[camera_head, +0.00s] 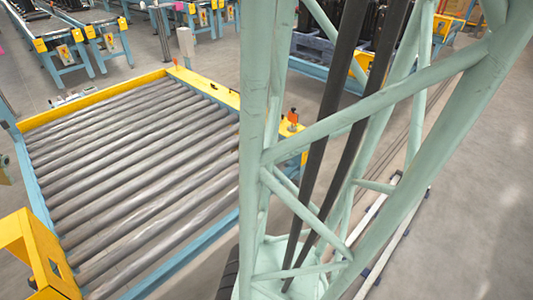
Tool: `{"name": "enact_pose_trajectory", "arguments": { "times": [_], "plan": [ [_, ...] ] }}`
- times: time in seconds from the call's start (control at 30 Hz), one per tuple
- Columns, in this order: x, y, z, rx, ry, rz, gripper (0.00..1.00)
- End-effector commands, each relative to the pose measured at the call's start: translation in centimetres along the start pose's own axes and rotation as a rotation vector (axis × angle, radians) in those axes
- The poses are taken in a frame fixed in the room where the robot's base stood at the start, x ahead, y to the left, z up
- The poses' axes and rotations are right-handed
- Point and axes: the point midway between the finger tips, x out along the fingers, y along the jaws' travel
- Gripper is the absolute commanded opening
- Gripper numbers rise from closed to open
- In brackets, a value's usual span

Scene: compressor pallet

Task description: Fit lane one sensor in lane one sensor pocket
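My gripper is not in view, so its state and anything it may hold cannot be seen. I cannot pick out the lane one sensor or the lane one sensor pocket. A roller conveyor bed (130,150) with a yellow and blue frame fills the left half of the head view, and its rollers are bare. A small orange and dark fitting (292,119) stands on the yellow part at the conveyor's right side; I cannot tell what it is.
A yellow bracket (38,262) stands at the lower left. Blue-legged conveyors (72,50) stand at the back left. A blue-grey pallet (315,48) with dark items is behind. Pale rails (385,235) run along the right floor. Lattice structure blocks much of the right half.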

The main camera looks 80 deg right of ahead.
Motion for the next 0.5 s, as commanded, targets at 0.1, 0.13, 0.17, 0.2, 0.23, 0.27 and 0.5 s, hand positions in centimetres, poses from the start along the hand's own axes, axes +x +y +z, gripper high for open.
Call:
{"name": "enact_pose_trajectory", "arguments": {
  "times": [0.1,0.13,0.17,0.2,0.23,0.27,0.5],
  "plan": [
    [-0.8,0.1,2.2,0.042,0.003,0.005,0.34],
    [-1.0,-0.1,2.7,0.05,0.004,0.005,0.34],
    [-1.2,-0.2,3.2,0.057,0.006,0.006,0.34],
    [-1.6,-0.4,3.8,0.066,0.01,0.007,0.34],
    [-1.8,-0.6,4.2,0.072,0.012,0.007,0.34],
    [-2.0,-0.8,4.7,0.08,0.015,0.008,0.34],
    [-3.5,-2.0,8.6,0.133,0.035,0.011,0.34]
  ]
}}
